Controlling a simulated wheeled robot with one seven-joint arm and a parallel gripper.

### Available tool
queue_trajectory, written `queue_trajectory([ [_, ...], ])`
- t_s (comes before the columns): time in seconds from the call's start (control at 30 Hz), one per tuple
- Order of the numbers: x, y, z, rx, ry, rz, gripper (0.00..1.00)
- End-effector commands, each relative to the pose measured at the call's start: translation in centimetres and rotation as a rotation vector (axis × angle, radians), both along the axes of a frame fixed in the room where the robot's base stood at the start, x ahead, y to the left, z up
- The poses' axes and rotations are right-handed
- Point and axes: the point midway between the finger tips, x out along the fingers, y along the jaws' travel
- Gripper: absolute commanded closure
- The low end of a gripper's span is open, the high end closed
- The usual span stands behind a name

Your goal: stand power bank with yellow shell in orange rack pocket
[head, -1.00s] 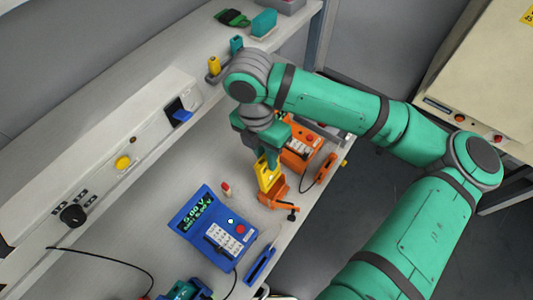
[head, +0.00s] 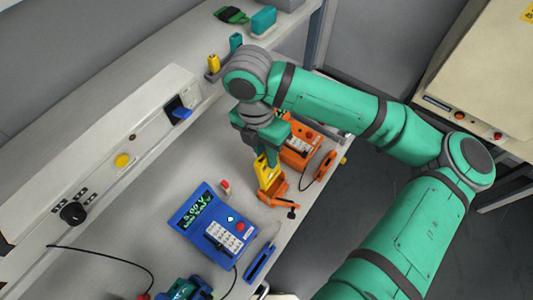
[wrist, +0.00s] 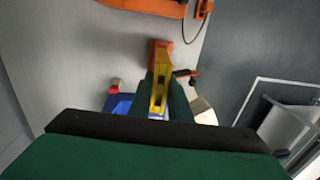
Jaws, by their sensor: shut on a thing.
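The yellow-shelled power bank (head: 267,171) is upright between the fingers of my gripper (head: 266,156), which is shut on it. The orange rack (head: 277,192) stands on the bench directly below it. In the head view the lower end of the power bank meets the rack; how deep it sits in the pocket I cannot tell. In the wrist view the yellow power bank (wrist: 160,85) is between my fingers (wrist: 163,105), with the orange rack (wrist: 158,50) right behind it. The pocket opening is mostly hidden.
A blue meter (head: 212,224) with a keypad lies left of the rack, and a small red-topped piece (head: 225,187) stands near it. An orange meter (head: 300,147) is behind my gripper. The bench's front edge is close on the right of the rack.

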Motion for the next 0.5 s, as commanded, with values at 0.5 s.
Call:
queue_trajectory([
  [0.5, -0.07, -0.11, -0.93, 0.0, 0.0, 0.0, 1.0],
])
